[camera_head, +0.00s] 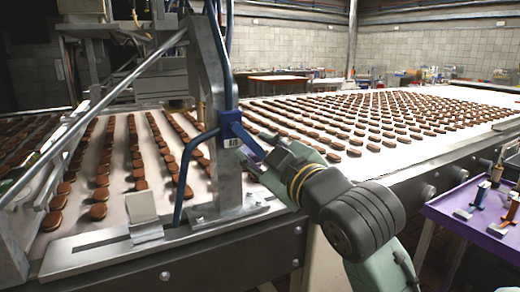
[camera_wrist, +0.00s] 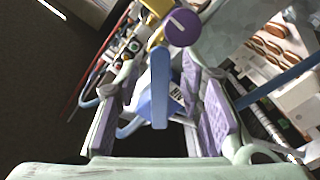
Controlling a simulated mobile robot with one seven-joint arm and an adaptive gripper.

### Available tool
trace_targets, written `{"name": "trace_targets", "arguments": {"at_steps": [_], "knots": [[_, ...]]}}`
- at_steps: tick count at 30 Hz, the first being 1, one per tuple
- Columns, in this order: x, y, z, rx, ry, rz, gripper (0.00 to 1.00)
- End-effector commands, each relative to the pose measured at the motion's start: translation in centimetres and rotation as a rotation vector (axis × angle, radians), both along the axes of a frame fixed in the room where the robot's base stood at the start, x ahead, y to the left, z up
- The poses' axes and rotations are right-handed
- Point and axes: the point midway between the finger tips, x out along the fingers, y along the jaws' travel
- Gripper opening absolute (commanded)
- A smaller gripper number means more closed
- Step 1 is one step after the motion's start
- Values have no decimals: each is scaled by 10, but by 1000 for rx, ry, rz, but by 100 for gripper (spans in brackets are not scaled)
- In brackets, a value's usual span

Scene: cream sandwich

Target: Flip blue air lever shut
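The blue air lever (camera_head: 250,142) sticks out to the lower right from a blue valve block (camera_head: 230,126) on the grey machine upright. In the wrist view the lever (camera_wrist: 160,85) is a light-blue bar standing upright in the picture, between the two finger pads. My gripper (camera_head: 262,163) is right at the lever, below and right of the valve block. In the wrist view my gripper (camera_wrist: 158,100) is open, with its purple pads apart on either side of the lever. There are gaps between the lever and both pads. In the head view my wrist partly hides the fingertips.
Blue pipes (camera_head: 190,165) run above and below the valve. A slanted metal bar (camera_head: 105,105) and the upright (camera_head: 222,160) stand left of my gripper. Conveyors carry rows of brown biscuits (camera_head: 360,112). A purple table (camera_head: 470,215) with small tools is at the right.

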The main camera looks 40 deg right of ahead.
Motion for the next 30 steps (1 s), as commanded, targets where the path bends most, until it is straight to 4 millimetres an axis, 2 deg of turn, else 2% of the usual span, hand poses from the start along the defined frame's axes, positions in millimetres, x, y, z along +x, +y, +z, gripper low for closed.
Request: {"name": "trace_targets", "arguments": {"at_steps": [4, 19, 30], "knots": [[0, 0, 0, 0, 0, 0, 34], [0, 0, 0, 0, 0, 0, 1], [0, 0, 0, 0, 0, 0, 0]]}}
